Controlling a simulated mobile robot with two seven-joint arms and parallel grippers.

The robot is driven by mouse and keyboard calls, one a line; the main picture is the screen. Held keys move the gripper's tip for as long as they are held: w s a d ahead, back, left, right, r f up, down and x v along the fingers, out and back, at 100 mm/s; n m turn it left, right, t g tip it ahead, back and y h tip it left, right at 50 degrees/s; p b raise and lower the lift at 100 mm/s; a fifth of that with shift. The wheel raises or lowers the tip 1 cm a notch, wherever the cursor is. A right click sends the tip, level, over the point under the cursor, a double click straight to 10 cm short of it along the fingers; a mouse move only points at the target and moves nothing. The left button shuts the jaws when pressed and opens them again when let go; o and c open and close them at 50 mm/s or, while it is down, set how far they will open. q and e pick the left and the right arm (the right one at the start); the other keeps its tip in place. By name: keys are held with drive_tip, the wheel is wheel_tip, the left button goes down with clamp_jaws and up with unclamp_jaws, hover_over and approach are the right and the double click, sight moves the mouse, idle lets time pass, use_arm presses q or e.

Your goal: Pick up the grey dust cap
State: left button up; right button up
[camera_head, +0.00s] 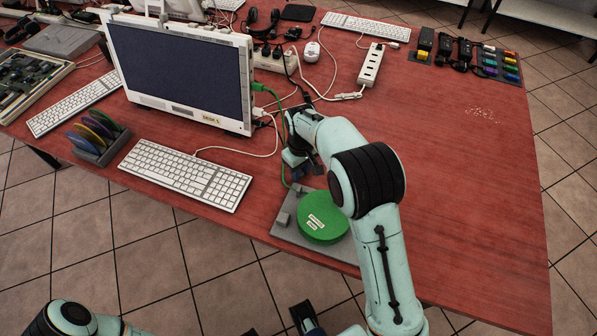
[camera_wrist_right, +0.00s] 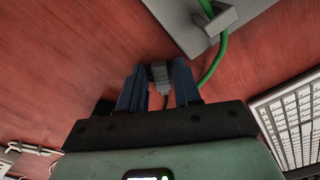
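A small grey piece (camera_wrist_right: 159,72), which looks like the dust cap, lies between the blue fingers of my right gripper (camera_wrist_right: 160,82) in the right wrist view. A dark lead runs from it back toward the palm. The fingers stand apart on either side of it with narrow gaps; firm contact does not show. In the head view my right gripper (camera_head: 308,170) is low over the table, right of the monitor, and the cap cannot be made out there. My left gripper (camera_head: 290,322) is partly visible at the bottom edge, away from the table objects; its opening is unclear.
A green disc (camera_head: 323,217) sits on a grey plate (camera_head: 292,234) by the front edge. A green cable (camera_head: 284,150) passes close to my right gripper. A monitor (camera_head: 180,72) and white keyboard (camera_head: 185,174) stand left. The table's right side (camera_head: 470,210) is mostly clear.

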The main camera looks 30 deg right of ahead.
sight(301, 173)
clamp_jaws()
drive_tip(key=shift+r, duration=0.1)
wheel_tip(301, 173, up, 20)
drive_tip(key=p, duration=0.3)
drive_tip(key=shift+p, duration=0.3)
